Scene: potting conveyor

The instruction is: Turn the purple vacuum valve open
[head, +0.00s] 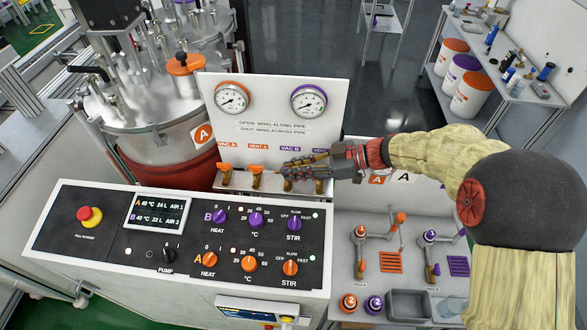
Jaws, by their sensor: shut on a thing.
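The valve row sits below a white panel (275,112) with two gauges. The panel text reads open with wing along pipe, shut with wing across pipe. My gripper (289,169) reaches in from the right, below the purple VAC B label. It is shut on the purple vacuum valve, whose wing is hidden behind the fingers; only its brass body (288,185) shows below. The wing's angle cannot be told. To the left are the orange VAC A valve (226,168) and VENT A valve (257,171). The VENT B valve is mostly hidden by my gripper.
A black control panel (180,235) with knobs and a red stop button (90,217) stands in front. A steel vessel (150,110) stands behind left. Dispensing taps (398,225) and a grey bin (409,305) are at right, below my arm.

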